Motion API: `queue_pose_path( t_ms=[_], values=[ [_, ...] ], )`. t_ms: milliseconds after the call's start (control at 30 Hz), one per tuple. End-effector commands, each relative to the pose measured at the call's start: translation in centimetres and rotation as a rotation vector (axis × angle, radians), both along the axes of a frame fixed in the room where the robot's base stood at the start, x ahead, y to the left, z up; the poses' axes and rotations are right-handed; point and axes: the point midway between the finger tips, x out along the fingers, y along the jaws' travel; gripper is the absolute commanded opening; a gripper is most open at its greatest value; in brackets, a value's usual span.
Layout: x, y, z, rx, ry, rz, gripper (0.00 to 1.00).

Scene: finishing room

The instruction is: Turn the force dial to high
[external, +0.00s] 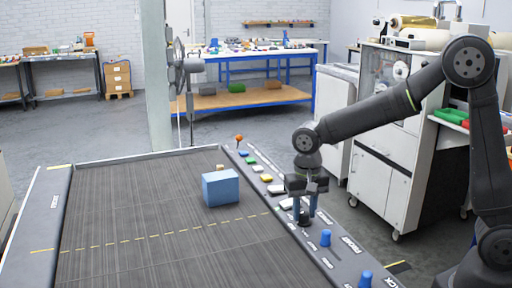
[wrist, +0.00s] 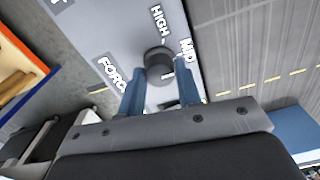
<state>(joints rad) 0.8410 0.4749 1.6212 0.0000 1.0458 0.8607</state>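The force dial (wrist: 158,62) is a dark round knob on the grey panel, with the labels FORCE, HIGH and MID around it in the wrist view. A short white mark shows at its lower edge; I cannot tell surely whether it is the pointer. In the external view the dial (external: 303,218) is partly hidden below my gripper (external: 304,203), which points down at it. In the wrist view the blue fingers of my gripper (wrist: 161,82) stand apart on either side of the dial, with a narrow gap at the right finger.
Blue knobs (external: 325,238) stand nearer along the same panel. Coloured buttons (external: 258,168) and an orange-topped lever (external: 239,139) are farther along it. A blue box (external: 220,188) sits on the dark conveyor belt (external: 150,215) to the left. The space above the belt is free.

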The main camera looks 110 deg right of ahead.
Motion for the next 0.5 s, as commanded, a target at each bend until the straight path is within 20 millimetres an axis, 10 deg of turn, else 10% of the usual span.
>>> queue_pose_path(
  t_ms=[133,500],
  values=[
    [0.01,-0.01,0.03,0.000,0.000,0.000,0.06],
    [0.01,-0.01,0.05,0.000,0.000,0.063,0.06]
  ],
)
